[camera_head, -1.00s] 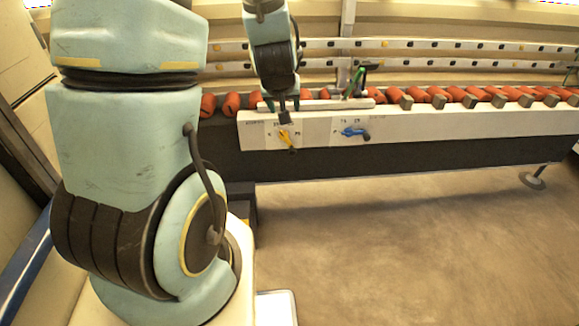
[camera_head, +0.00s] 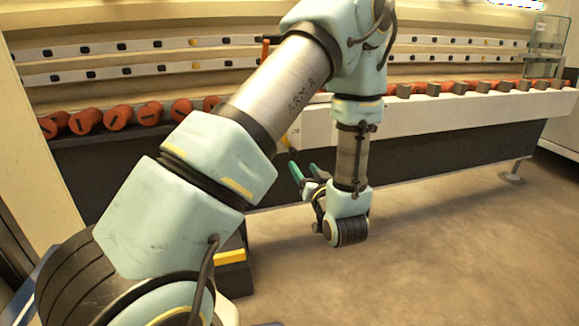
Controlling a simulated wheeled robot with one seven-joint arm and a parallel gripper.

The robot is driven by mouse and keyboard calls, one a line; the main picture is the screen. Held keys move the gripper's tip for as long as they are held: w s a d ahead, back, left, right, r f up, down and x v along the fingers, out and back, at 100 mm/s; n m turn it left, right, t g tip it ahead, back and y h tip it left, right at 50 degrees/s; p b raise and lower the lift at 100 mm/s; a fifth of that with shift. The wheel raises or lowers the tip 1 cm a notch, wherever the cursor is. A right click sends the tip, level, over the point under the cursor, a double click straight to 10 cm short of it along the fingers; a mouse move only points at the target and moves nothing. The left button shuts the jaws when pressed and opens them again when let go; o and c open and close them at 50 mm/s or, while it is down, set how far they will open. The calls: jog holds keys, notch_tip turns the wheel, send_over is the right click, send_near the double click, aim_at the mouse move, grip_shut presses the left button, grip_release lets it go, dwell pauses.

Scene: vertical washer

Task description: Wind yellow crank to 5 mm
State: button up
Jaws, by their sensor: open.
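The yellow crank (camera_head: 286,141) is mostly hidden behind my arm; only a small yellow piece with a dark tip shows at the left end of the white panel (camera_head: 425,115). My gripper (camera_head: 304,170), with green fingers, is open and empty. In the picture it is just below and right of the crank, in front of the dark lower front of the machine, apart from the crank. The blue crank and the scale marks by the yellow crank are hidden behind my arm, so the crank's setting cannot be read.
Red-orange rollers (camera_head: 118,117) line the machine's bed, with several grey blocks (camera_head: 480,88) among them at right. A glass-sided box (camera_head: 546,45) stands at the far right. A machine foot (camera_head: 513,178) rests on the floor. The brown floor at right is open.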

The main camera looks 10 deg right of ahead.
aim_at(295, 154)
jog(key=w, duration=0.3)
jog(key=w+a+b, duration=0.1)
jog(key=w, duration=0.3)
jog(key=w+b, duration=0.1)
jog(key=w, duration=0.2)
jog(key=shift+w+a, duration=0.15)
jog(key=shift+w, duration=0.15)
grip_shut()
